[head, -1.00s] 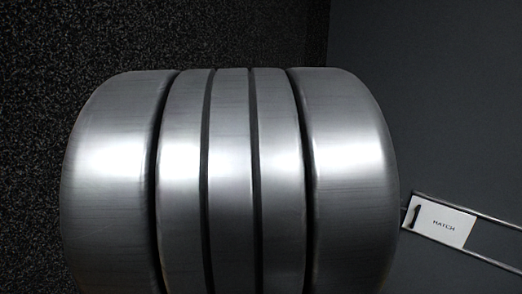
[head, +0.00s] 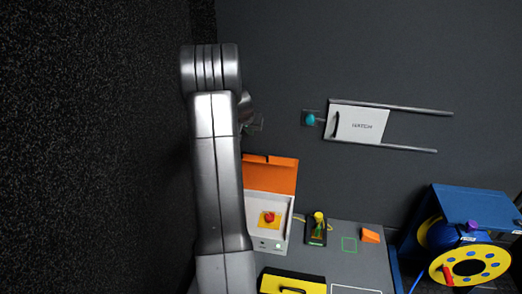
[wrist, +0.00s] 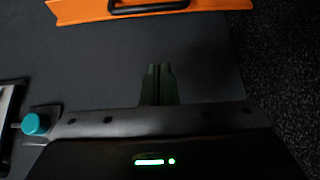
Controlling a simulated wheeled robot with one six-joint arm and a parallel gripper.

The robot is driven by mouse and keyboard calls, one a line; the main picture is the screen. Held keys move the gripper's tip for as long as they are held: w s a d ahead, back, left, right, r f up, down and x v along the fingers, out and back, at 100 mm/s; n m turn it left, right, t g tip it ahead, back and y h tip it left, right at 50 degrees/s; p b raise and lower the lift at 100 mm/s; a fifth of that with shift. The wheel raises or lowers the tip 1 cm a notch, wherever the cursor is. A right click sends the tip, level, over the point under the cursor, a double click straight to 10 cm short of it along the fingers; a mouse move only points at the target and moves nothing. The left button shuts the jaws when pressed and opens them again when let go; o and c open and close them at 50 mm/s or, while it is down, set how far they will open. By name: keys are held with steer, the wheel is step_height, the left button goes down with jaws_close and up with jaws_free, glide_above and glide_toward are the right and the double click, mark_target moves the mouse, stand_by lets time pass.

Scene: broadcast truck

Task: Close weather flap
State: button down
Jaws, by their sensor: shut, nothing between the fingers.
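The weather flap looks to be the orange panel (head: 270,174) standing open above a white box (head: 287,217). Inside the box, a red knob on a yellow plate (head: 269,219) is exposed. In the wrist view, the orange panel (wrist: 150,10) with its black handle lies along the top edge, beyond my fingertips. My gripper (wrist: 158,70) is shut and empty, apart from the panel, with dark wall or floor around it. In the head view my arm covers the left side of the box, and the fingers are hard to make out.
A white hatch (head: 357,125) sits on wall rails beside a teal knob (head: 310,119); the knob also shows in the wrist view (wrist: 35,124). A yellow-black case (head: 292,283), an orange wedge (head: 370,236) and a blue cable reel (head: 447,235) stand lower right.

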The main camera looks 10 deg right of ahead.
steer(key=w+f, duration=0.1)
steer(key=b, duration=0.2)
glide_above(252, 159)
steer(key=w+d, duration=0.2)
steer(key=w, duration=0.2)
step_height(252, 159, down, 8)
steer(key=shift+s+a+f, duration=0.1)
steer(key=shift+s, duration=0.05)
steer(key=shift+s+a+b, duration=0.25)
steer(key=shift+s+a, duration=0.05)
steer(key=shift+s, duration=0.3)
steer(key=shift+s+a+b, duration=0.25)
steer(key=shift+s, duration=0.3)
steer(key=shift+s+a+f+b, duration=0.15)
steer(key=shift+s+a+b, duration=0.15)
steer(key=shift+s, duration=0.4)
steer(key=shift+f, duration=0.1)
